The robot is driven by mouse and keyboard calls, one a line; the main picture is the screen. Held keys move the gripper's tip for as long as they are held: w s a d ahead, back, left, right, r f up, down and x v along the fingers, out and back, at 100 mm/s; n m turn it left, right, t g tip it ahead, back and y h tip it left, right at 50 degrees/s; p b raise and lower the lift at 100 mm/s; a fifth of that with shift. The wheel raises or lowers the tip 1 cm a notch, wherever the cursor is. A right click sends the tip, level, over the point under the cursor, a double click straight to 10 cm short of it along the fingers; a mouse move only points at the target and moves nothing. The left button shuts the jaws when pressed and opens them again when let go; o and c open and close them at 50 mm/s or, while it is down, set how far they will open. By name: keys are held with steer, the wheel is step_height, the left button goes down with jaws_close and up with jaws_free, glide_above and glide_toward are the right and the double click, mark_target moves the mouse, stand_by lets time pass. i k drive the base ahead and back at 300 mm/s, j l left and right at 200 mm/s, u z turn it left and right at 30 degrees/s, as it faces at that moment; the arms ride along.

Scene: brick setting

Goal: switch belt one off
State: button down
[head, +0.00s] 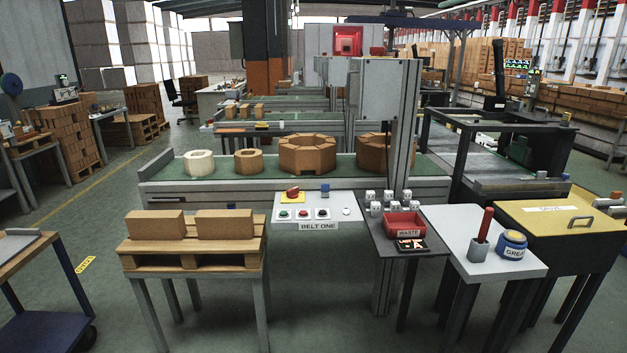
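The belt one control panel (333,203) is a pale plate at the middle, in front of the conveyor, with a "BELT ONE" label (318,226) on its front edge. On it are a green button (284,213), a red button (303,213) and a third button with a red centre (322,213). Behind them a red knob (292,192) sits on a yellow plate, with a small blue piece (325,188) beside it. A small white lamp or knob (347,211) is at the right. The conveyor's green belt (220,170) runs behind, carrying several ring-shaped pieces. My gripper is not in view.
A pallet table with two bricks (155,224) stands left of the panel. To the right are a dark table with a red waste tray (404,225), a white table with a grease tin (512,244), and a yellow-topped box (560,222). Open floor (80,240) lies at left.

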mark_target(293, 193)
steer(key=i, duration=1.85)
steer(key=i+u, duration=0.2)
steer(key=i, duration=0.2)
steer(key=i+l+u, duration=0.2)
steer(key=i, duration=0.25)
steer(key=i+l+u, duration=0.2)
steer(key=i, duration=0.2)
